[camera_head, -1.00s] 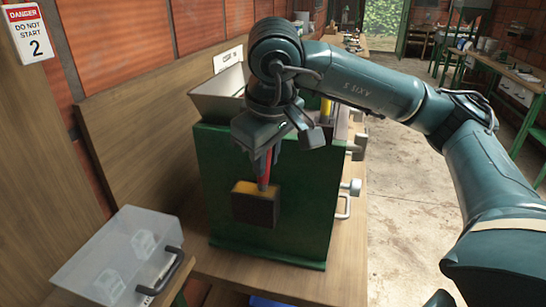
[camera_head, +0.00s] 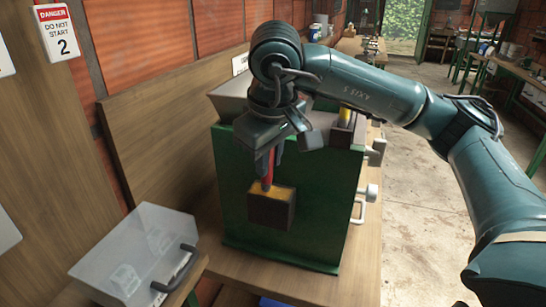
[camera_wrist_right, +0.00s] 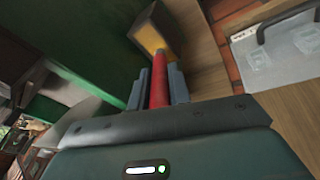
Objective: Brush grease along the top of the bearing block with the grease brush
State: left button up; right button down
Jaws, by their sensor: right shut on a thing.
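My right gripper (camera_head: 268,158) is shut on the handle, and the brush hangs head down in front of the green housing (camera_head: 235,190). I cannot tell for sure which part is the bearing block; grey blocks (camera_head: 376,152) stick out at the housing's right side. My left gripper is not in view.
A clear-lidded box (camera_head: 140,252) with a dark handle stands at the lower left. A grey hopper (camera_head: 232,98) tops the housing, and a yellow part (camera_head: 345,114) stands behind my wrist. A wooden board (camera_head: 165,125) leans behind. Floor at the right is open.

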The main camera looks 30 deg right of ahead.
jog(key=shift+w+a, duration=0.65)
jog(key=shift+w, duration=0.1)
jog(key=shift+f, duration=0.1)
jog(key=shift+s+d, duration=0.3)
jog(key=shift+s, duration=0.05)
jog(key=shift+s+d, duration=0.4)
jog(key=shift+s, duration=0.05)
jog(key=shift+b, duration=0.3)
